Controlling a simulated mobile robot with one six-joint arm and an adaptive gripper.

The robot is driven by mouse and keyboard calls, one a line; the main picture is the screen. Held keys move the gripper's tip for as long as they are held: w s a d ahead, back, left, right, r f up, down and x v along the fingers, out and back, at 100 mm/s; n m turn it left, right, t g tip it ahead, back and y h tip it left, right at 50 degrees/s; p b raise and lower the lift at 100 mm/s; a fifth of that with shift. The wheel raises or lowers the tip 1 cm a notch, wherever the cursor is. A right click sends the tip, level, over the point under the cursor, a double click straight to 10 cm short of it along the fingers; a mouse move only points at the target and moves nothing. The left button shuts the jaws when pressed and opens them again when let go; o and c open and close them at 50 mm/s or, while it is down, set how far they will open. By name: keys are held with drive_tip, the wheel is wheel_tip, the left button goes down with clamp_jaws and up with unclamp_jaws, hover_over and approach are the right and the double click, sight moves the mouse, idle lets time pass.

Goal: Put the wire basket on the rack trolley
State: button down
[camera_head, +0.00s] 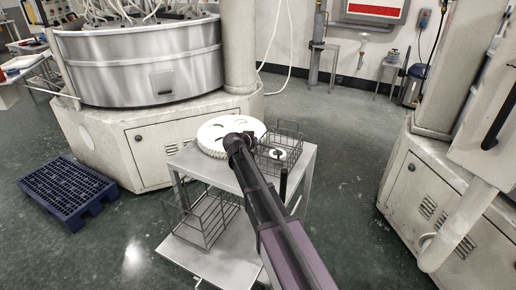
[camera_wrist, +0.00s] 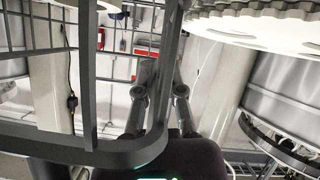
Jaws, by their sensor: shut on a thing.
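A wire basket (camera_head: 290,128) of dark wire is at the right of the trolley's top, with a white ring-shaped part (camera_head: 281,153) inside it. My gripper (camera_head: 243,139) is at the basket's left side. In the wrist view my gripper (camera_wrist: 160,88) is shut at the basket's side, with the dark rim and wires (camera_wrist: 92,75) close at left. The jaw contact is partly hidden. The grey two-level trolley (camera_head: 303,175) is under the basket. I cannot tell whether the basket rests on it or hangs just above.
A white toothed disc (camera_head: 218,132) lies left of the basket; it also shows in the wrist view (camera_wrist: 262,28). A larger wire frame (camera_head: 207,222) stands on the lower shelf. A blue pallet (camera_head: 68,187) lies on the floor at left. Large machines stand behind and at right.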

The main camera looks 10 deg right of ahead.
drive_tip(key=shift+f+b, duration=0.5)
drive_tip(key=shift+f, duration=0.25)
drive_tip(key=shift+f, duration=0.15)
drive_tip(key=c, duration=0.7)
unclamp_jaws()
drive_tip(key=shift+c, duration=0.2)
drive_tip(key=shift+r, duration=0.2)
drive_tip(key=shift+s+a+r, duration=0.2)
drive_tip(key=shift+s, duration=0.05)
drive_tip(key=p+v, duration=0.5)
drive_tip(key=v, duration=0.6)
drive_tip(key=shift+s+p, duration=0.15)
drive_tip(key=shift+p, duration=0.25)
